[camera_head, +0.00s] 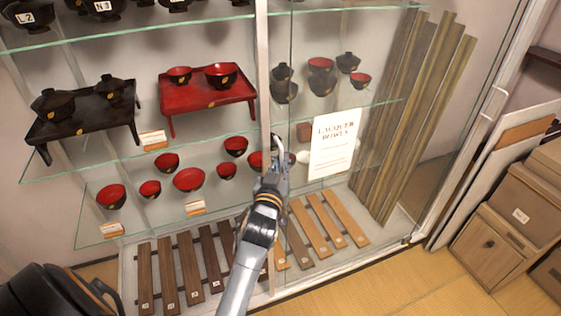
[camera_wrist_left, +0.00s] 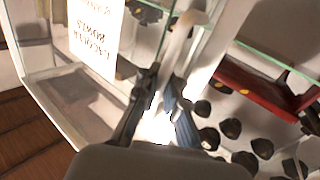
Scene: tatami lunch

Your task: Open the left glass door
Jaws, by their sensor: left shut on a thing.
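The glass cabinet front has a pale vertical door frame bar (camera_head: 262,60) near the middle of the head view. The left glass door covers the shelves to the left of this bar; its clear pane is hard to make out. A pale curved handle (camera_wrist_left: 192,32) shows in the wrist view at the fingers. My left gripper (camera_head: 275,160) is at the bar's lower part, with its fingers shut on the handle. The fingers also show in the wrist view (camera_wrist_left: 165,95) and hide part of the handle. My right gripper is not in view.
Glass shelves hold a red tray table (camera_head: 208,97), a dark tray table (camera_head: 85,120) and several bowls. A white sign (camera_head: 334,145) is at the right pane. Wooden boxes (camera_head: 505,235) stand at right. A dark object (camera_head: 50,290) is at lower left. Tatami floor (camera_head: 400,285) is clear in front.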

